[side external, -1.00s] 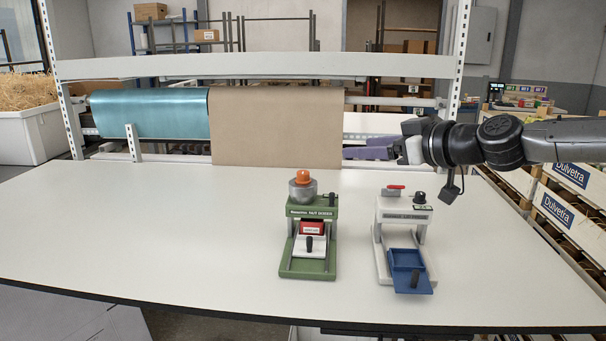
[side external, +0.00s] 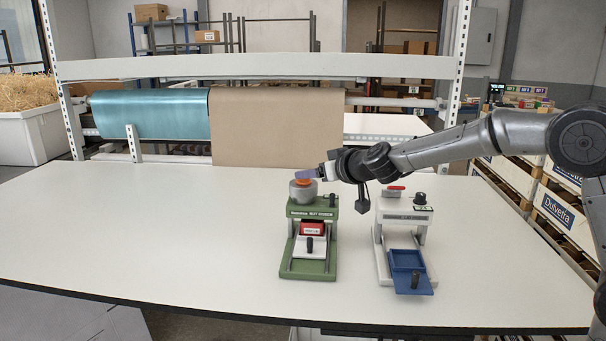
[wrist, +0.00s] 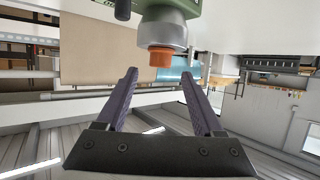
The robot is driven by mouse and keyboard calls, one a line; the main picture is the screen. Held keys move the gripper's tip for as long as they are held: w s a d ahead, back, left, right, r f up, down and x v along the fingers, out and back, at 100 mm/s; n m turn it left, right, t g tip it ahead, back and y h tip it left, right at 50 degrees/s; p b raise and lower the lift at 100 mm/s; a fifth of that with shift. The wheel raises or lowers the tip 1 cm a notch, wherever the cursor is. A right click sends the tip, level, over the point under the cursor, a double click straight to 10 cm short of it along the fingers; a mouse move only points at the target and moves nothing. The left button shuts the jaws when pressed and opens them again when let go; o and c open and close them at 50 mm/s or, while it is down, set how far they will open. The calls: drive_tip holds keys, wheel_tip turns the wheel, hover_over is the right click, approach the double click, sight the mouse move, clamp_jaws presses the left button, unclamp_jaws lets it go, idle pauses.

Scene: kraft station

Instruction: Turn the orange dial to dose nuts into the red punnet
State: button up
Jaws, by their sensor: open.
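The green nut dispenser (side external: 308,267) stands upright on the table. Its orange dial (side external: 302,181) tops a grey round hopper (side external: 301,194). The red punnet (side external: 312,227) sits inside the dispenser's frame, behind a white part with a black knob (side external: 309,244). Whether the fingers reach around the dial is unclear.
A second, white dispenser (side external: 381,262) with a blue tray (side external: 407,260) and red and black knobs stands to the right, close under my arm. A brown paper roll (side external: 276,125) and a teal roll (side external: 155,113) hang behind. The table's left side is clear.

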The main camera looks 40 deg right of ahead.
drive_tip(key=x, duration=0.5)
drive_tip(key=shift+w+f, duration=0.15)
drive_tip(key=shift+w, duration=0.2)
clamp_jaws()
